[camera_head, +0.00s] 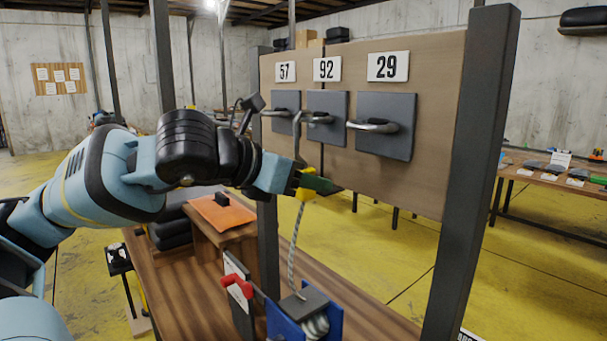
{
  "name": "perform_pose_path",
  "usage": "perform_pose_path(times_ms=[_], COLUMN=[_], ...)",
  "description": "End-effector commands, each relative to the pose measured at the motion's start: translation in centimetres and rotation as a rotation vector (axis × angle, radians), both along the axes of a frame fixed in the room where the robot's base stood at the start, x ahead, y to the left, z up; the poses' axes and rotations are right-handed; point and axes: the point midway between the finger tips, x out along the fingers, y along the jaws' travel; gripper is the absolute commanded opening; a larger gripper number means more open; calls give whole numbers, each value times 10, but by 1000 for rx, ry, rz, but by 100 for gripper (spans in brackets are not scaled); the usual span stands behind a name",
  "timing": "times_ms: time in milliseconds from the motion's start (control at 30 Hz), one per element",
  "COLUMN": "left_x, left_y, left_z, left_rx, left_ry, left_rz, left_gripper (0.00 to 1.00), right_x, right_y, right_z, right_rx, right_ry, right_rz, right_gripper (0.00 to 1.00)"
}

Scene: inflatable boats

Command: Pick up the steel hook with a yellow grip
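My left gripper (312,182) is in the middle of the picture, in front of the board with pegs. A yellow grip (306,194) shows right at its fingertips, partly covered by them. A grey steel rod (297,135) rises above the fingers, with its bent top near the pegs under 57 and 92; it looks like the hook of that grip. I cannot tell whether it touches a peg. A grey twisted line (293,250) runs down from the grip to a blue-sided block (328,325). Whether the fingers are closed on the grip cannot be made out. My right gripper is not in view.
The wooden board (430,170) carries plates with metal pegs, numbered 57, 92 and 29 (388,67). Dark posts (475,170) frame it. A red handle (237,286) stands on the wooden bench (375,325) below. An orange mat (225,213) lies behind left.

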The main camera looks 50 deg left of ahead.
Motion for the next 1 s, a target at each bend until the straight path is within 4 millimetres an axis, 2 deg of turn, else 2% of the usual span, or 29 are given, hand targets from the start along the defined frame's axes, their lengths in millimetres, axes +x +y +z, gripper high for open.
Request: perform_pose_path(times_ms=[33, 367, 767, 1000], left_x=[0, 0, 0, 0], left_y=[0, 0, 0, 0], left_z=[0, 0, 4, 21], left_rx=[0, 0, 0, 2], left_ry=[0, 0, -1, 0], left_rz=[0, 0, 1, 2], left_gripper=[43, 0, 0, 0], right_x=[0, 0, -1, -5], right_y=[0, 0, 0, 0], right_z=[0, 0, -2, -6], right_rx=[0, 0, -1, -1], right_ry=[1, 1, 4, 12], right_rz=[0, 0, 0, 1], right_gripper=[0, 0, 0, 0])
